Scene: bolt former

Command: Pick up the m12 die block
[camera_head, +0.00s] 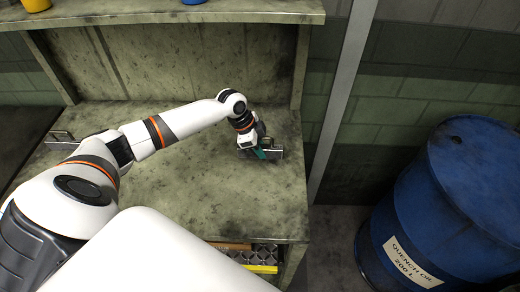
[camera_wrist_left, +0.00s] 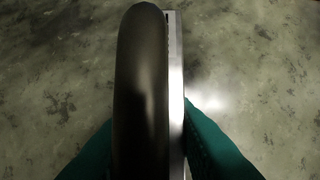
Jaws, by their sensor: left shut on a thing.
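My left gripper (camera_head: 259,153) is at the right part of the workbench top, shut on a grey metal block (camera_head: 277,153), which I take to be the m12 die block; no marking on it is readable. In the left wrist view, the block's dark rounded handle (camera_wrist_left: 141,90) and bright metal edge (camera_wrist_left: 174,90) stand between the teal fingers of the gripper (camera_wrist_left: 150,150). The fingers hide part of the block. I cannot tell whether it touches the bench or hangs just above it. My right gripper is not in view.
The worn green workbench (camera_head: 210,200) is mostly clear. Another grey block with a handle (camera_head: 60,138) sits at its left. A back panel and upper shelf (camera_head: 150,17) bound the bench. A blue quench oil drum (camera_head: 440,200) stands at right. A yellow-edged tray (camera_head: 262,269) is below the front edge.

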